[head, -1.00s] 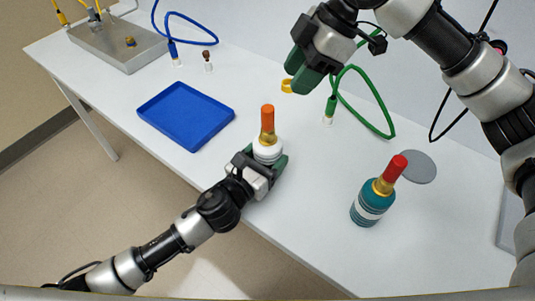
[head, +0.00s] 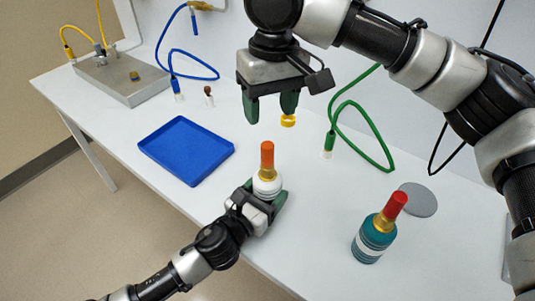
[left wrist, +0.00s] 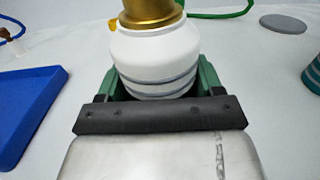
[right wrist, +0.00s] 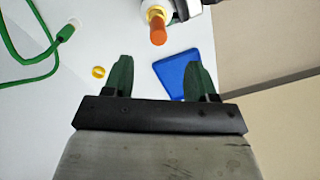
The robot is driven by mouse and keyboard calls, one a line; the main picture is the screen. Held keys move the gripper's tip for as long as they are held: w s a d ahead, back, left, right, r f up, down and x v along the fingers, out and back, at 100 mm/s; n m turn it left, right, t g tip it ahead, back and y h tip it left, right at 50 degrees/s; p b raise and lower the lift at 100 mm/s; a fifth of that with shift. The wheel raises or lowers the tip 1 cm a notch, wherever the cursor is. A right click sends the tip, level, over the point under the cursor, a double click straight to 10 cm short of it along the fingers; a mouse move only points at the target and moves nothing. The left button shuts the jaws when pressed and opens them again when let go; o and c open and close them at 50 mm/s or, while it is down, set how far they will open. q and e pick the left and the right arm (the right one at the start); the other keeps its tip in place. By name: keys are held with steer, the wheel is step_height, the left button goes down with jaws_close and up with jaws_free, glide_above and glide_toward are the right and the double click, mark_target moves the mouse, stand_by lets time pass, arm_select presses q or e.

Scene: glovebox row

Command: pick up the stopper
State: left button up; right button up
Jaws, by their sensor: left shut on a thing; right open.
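The orange stopper (head: 267,156) sits in the gold neck of a white bottle (head: 266,186), which stands upright on the table. My left gripper (head: 264,195) is shut around the white bottle's body. The left wrist view shows the bottle (left wrist: 153,58) between the green fingers, with the stopper out of frame. My right gripper (head: 271,110) is open and empty, fingers pointing down, above the stopper in the head view. In the right wrist view the stopper (right wrist: 158,30) lies beyond the open fingertips, not between them. A red stopper (head: 395,204) tops a teal bottle (head: 373,242).
A blue tray (head: 186,172) lies left of the white bottle. A yellow ring (head: 288,121), a green cable (head: 365,112) and a grey disc (head: 418,199) lie behind or right. A metal box (head: 122,78) stands far left. The table between the two bottles is clear.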

mark_target(268, 144)
steer(key=shift+a+m+h, duration=0.2)
steer(key=shift+m+h, duration=0.1)
steer(key=shift+m, duration=0.4)
step_height(268, 144, down, 12)
steer(key=shift+w+r, duration=0.1)
steer(key=shift+r, duration=0.05)
jaws_close()
step_height(268, 144, up, 17)
stand_by(1.1)
arm_select(q)
steer(key=o, duration=1.1)
